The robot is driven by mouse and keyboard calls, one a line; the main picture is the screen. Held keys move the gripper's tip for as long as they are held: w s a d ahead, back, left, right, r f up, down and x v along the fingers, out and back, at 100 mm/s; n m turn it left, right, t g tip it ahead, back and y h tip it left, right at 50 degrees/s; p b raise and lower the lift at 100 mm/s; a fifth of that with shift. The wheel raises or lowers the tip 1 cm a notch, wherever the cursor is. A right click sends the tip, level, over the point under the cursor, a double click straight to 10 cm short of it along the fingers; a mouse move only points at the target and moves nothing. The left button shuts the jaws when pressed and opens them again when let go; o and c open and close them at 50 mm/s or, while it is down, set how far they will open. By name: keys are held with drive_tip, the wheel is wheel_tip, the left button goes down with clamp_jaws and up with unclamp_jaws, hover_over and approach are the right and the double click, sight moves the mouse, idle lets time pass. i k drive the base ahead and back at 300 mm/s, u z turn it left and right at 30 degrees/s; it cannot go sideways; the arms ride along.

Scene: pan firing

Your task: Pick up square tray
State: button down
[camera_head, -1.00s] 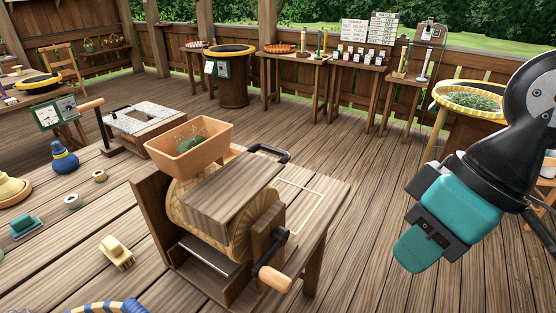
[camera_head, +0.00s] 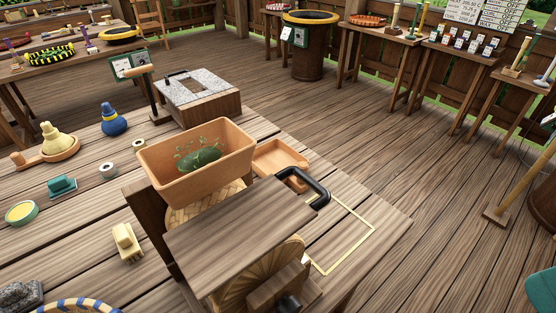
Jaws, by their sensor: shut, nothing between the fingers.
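The square tray (camera_head: 283,157) is a shallow, orange-tan tray lying on the wooden table. It sits behind and to the right of the planter-like hopper box, which hides its left part. A black curved handle (camera_head: 318,190) stands in front of its near edge. Only a teal edge of my gripper (camera_head: 543,293) shows in the bottom right corner, far from the tray and off to the right of the table. It is shut and empty; its fingertips are mostly out of the picture.
A terracotta box with green leaves (camera_head: 197,160) tops a wooden cranked machine (camera_head: 240,235). A yellow square outline (camera_head: 352,240) marks bare table at right. A grey speckled-top box (camera_head: 197,97) stands behind. Small pots and tools lie left.

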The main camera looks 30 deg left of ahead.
sight(273, 155)
drive_tip(key=u, duration=0.55)
drive_tip(key=i, duration=0.6)
drive_tip(key=u, duration=0.1)
drive_tip(key=k, duration=0.75)
drive_tip(key=z, duration=0.85)
drive_tip(key=k, duration=0.5)
drive_tip(key=z, duration=0.7)
drive_tip(key=i, duration=1.1)
drive_tip(key=u, duration=0.75)
drive_tip(key=i, duration=0.7)
drive_tip(key=u, duration=1.3)
drive_tip(key=i, duration=0.35)
drive_tip(key=u, duration=0.3)
